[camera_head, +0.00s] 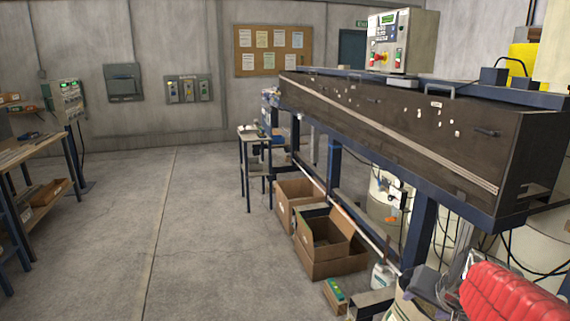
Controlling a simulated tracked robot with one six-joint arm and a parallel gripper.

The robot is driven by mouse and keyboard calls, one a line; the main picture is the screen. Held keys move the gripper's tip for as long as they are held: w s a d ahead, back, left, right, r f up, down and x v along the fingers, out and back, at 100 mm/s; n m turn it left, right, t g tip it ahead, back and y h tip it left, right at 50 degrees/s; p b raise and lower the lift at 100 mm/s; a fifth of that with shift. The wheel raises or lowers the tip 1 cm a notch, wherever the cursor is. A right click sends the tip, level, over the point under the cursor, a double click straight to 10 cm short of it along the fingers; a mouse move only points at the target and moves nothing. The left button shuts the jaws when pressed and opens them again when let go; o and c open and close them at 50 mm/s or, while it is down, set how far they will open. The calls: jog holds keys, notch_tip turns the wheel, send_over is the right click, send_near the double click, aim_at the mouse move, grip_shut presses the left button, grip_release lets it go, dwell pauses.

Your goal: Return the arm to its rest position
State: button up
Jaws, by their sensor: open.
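My gripper is not recognisable in this view, and no part of the arm can be made out for certain. At the lower right corner a red ribbed object (510,296) fills the edge of the picture. A dark grey piece (432,287) lies just left of it; I cannot tell what either one is. The long dark laminating machine (390,125) stands on blue legs along the right side, with a control box (402,40) on top.
Open cardboard boxes (330,262) and a white bottle (383,275) sit on the floor under the machine. A small table (254,138) stands at its far end. A workbench (36,150) is at the left. The grey floor (190,235) between is clear.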

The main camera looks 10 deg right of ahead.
jog(key=s+a+n+y, duration=0.1)
jog(key=s+a+n, duration=0.3)
jog(key=a, duration=0.6)
jog(key=s+a+r+n+g+y, duration=0.1)
jog(key=s+a+n, duration=0.3)
jog(key=s+a, duration=0.3)
jog(key=shift+s+a+r+n, duration=0.25)
jog(key=shift+a+n, duration=0.15)
jog(key=shift+a, duration=1.4)
